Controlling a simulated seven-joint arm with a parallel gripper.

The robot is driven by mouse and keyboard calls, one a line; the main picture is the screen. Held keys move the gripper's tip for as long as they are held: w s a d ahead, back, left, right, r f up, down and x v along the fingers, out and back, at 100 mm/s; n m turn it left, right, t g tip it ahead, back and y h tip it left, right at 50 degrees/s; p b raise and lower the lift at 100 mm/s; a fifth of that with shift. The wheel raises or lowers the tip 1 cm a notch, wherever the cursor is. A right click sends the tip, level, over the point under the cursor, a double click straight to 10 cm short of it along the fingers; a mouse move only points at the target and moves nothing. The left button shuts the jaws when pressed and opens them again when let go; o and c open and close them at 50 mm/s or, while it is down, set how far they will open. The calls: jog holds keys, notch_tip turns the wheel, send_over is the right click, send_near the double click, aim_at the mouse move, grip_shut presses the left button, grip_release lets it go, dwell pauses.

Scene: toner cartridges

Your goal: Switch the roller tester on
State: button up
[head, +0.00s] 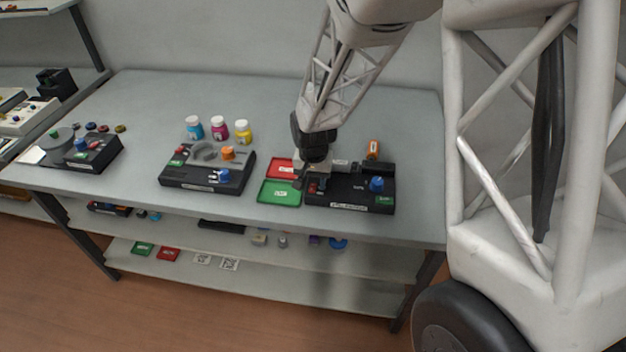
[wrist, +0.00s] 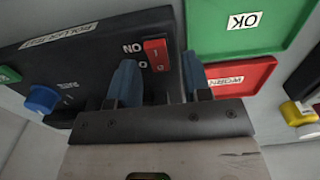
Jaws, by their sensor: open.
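The roller tester is a black box (head: 350,192) at the right of the table in the head view, with a blue knob (head: 377,184) at its right. In the wrist view its black panel (wrist: 80,55) carries a "ROLLER TEST" label and a red rocker switch (wrist: 157,55), marked ON and O beside it. My gripper (wrist: 160,75) is open and empty just above the panel, its two blue fingers on either side of the red switch. I cannot tell whether they touch it. In the head view my gripper (head: 307,180) is over the tester's left end. The knob (wrist: 41,99) also shows in the wrist view.
A red WORN tray (head: 281,164) and a green OK tray (head: 278,197) lie left of the tester. An orange item (head: 373,149) stands behind it. Another black station (head: 205,178) and several bottles (head: 218,126) are farther left.

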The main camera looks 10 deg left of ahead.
aim_at(312, 188)
jog(key=shift+c, duration=0.3)
grip_shut()
jog(key=shift+s+t, duration=0.15)
jog(key=shift+t, duration=0.65)
jog(key=shift+o, duration=0.3)
grip_release()
jog(key=shift+r, duration=0.25)
jog(key=shift+s+r, duration=0.15)
jog(key=shift+r, duration=1.1)
jog(key=shift+s+r, duration=0.2)
jog(key=shift+r, duration=1)
jog(key=shift+s+r, duration=0.15)
jog(key=shift+r, duration=1.1)
